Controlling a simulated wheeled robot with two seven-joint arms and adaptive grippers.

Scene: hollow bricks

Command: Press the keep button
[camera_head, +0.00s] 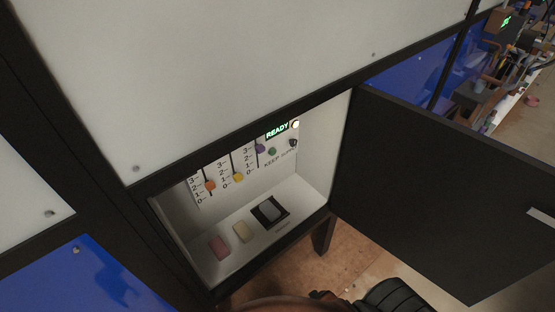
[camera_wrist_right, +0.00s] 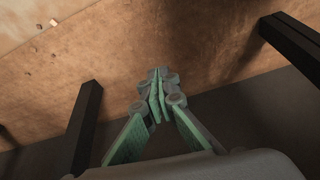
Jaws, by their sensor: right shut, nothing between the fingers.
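A green round button (camera_head: 272,152) sits on the white back panel inside an open cabinet, above a small label that seems to read KEEP. A dark round button or knob (camera_head: 293,143) is to its right, above a second label that I cannot read fully. A lit green READY sign (camera_head: 277,131) is above them, beside a white round lamp (camera_head: 296,125). My right gripper (camera_wrist_right: 158,78) is shut and empty in the right wrist view, over brown floor and apart from the button. My left gripper is in neither view.
Orange (camera_head: 210,185), yellow (camera_head: 238,177) and purple (camera_head: 260,148) sliders are left of the button. A red block (camera_head: 219,248), a cream block (camera_head: 241,231) and a black tray (camera_head: 283,222) holding a grey block lie on the cabinet floor. The black door (camera_head: 430,190) stands open at right.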

